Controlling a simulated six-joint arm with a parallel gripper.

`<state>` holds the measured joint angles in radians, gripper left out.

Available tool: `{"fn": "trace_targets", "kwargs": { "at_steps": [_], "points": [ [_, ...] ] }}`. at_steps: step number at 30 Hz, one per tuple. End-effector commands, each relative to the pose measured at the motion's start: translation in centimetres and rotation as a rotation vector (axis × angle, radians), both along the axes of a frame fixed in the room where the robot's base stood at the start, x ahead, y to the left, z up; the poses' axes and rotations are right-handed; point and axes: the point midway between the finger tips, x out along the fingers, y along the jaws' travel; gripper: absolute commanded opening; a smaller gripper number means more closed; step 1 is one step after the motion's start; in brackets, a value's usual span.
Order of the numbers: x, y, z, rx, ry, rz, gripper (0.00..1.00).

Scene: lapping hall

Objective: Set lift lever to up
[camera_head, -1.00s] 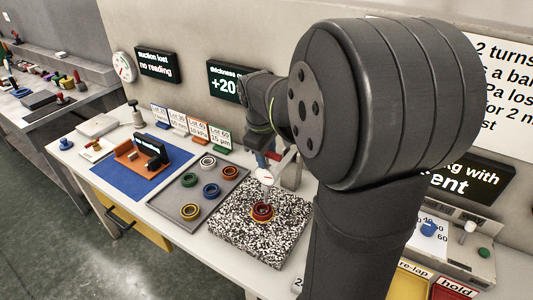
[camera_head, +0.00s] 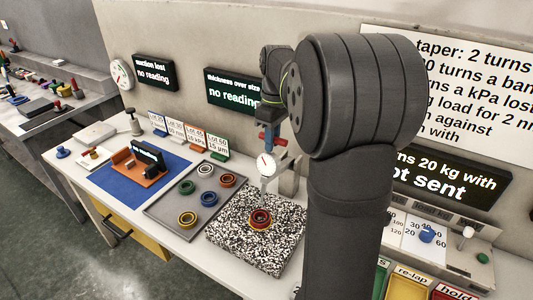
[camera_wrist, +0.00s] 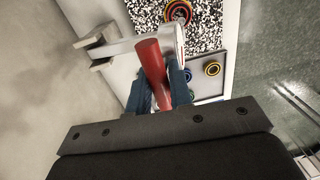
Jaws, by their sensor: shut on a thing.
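The red lift lever (camera_head: 262,137) is at the dial gauge (camera_head: 264,164), whose white face sits above the speckled granite plate (camera_head: 232,232). In the wrist view the lever (camera_wrist: 151,68) is a thick red bar running between my blue fingers. My gripper (camera_wrist: 160,88) is shut on it; in the head view my gripper (camera_head: 274,139) is just above the gauge. A red-rimmed ring (camera_head: 260,219) lies on the granite below the gauge's stem. Whether the stem touches the ring cannot be told. The fingers hide part of the lever.
A grey tray (camera_head: 163,208) with several coloured rings lies left of the granite. The thickness display (camera_head: 234,91) reads "no reading". The wall stands close behind the gauge. A control panel with knobs (camera_head: 426,236) is at the right, partly behind my arm.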

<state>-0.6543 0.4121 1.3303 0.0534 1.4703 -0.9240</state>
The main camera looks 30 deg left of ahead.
Motion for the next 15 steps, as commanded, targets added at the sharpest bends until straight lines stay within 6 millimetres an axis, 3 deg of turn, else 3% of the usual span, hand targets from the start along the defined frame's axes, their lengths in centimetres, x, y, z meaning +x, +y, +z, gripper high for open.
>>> {"fn": "trace_targets", "kwargs": {
  "at_steps": [6,15],
  "points": [
    [4.1,0.0,2.4,0.004,-0.019,-0.003,0.00],
    [9.6,-0.1,3.6,0.000,-0.018,-0.005,0.00]
  ]
}}
